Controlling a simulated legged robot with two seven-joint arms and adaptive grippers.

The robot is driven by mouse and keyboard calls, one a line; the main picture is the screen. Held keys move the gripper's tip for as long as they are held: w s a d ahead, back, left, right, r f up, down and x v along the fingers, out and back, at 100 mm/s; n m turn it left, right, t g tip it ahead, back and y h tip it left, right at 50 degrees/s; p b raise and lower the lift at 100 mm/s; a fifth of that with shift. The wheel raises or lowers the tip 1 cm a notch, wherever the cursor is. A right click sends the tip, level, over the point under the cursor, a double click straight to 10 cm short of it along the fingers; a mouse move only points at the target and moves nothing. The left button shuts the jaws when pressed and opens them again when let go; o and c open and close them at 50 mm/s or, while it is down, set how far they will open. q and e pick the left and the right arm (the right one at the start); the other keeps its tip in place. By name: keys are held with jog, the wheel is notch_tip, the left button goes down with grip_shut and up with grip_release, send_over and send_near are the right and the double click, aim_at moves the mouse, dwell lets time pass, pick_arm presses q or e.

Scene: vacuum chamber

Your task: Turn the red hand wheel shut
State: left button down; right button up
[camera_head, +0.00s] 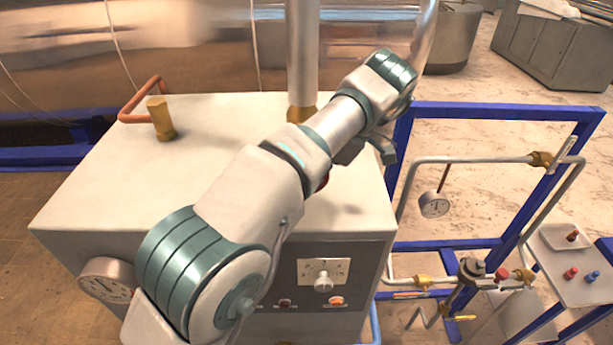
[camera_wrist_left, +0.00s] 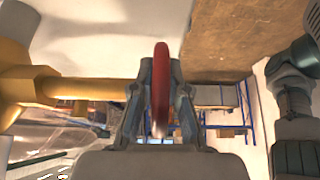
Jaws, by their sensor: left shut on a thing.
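The red hand wheel is almost hidden behind my left arm in the head view; only a small red piece (camera_head: 324,181) shows below the wrist. In the left wrist view the wheel's red rim (camera_wrist_left: 161,62) stands nearly edge-on between the two fingers. My left gripper (camera_wrist_left: 160,85) is shut on this rim, with one finger on each side. In the head view the left gripper (camera_head: 366,150) hangs below the wrist over the right side of the pale cabinet top. My right gripper is in neither view.
A pale cabinet (camera_head: 90,195) carries a vertical pipe (camera_head: 303,50) with a brass base, close to my arm. A brass fitting with a red handle (camera_head: 160,118) stands at its back left. A blue frame (camera_head: 490,110) with pipes and a gauge (camera_head: 434,205) stands at the right.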

pick_arm(q)
jog(key=shift+f, duration=0.15)
jog(key=c, duration=1.3)
grip_release()
jog(key=shift+o, duration=0.7)
jog(key=shift+d, duration=0.1)
jog(key=shift+w+d, duration=0.15)
jog(key=shift+d, duration=0.05)
jog(key=shift+a, duration=0.2)
jog(key=shift+h, duration=0.4)
